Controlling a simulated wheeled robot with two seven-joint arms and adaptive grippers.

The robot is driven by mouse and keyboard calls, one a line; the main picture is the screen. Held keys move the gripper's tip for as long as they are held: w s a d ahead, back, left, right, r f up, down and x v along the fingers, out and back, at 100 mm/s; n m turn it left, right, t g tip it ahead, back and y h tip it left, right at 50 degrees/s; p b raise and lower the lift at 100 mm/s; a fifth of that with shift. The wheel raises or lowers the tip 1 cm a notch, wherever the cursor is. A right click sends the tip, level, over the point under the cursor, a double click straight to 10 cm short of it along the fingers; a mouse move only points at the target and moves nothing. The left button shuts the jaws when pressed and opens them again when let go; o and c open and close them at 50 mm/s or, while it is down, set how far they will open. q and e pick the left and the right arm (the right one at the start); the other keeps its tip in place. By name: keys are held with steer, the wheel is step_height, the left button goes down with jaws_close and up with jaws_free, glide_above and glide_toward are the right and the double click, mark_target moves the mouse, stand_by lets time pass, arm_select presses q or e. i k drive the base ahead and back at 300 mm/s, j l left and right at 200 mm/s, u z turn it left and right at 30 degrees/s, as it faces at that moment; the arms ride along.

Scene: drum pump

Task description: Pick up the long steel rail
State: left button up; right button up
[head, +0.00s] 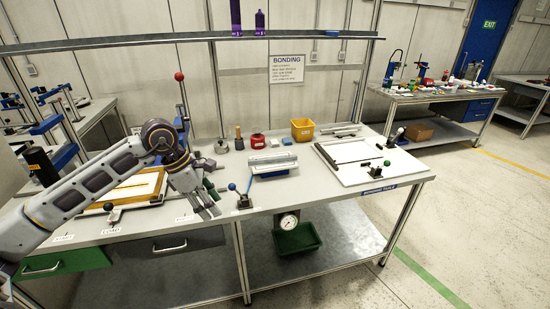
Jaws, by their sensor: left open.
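A long silver metal piece (272,159) lies on a blue-based holder at the middle of the bench. Slim grey metal lengths (341,131) lie farther back, right of the yellow bin. I cannot tell for sure which of these is the long steel rail. My left gripper (207,207) is open, pointing down over the bench to the left of the silver piece and apart from it. It looks empty. My right gripper is not in view.
A blue-knobbed lever clamp (243,198) stands between my left gripper and the silver piece. A yellow bin (302,130) and red tin (257,141) stand behind. A wooden frame (135,190) lies left.

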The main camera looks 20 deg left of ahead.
mark_target(277, 160)
steer(key=i, duration=1.55)
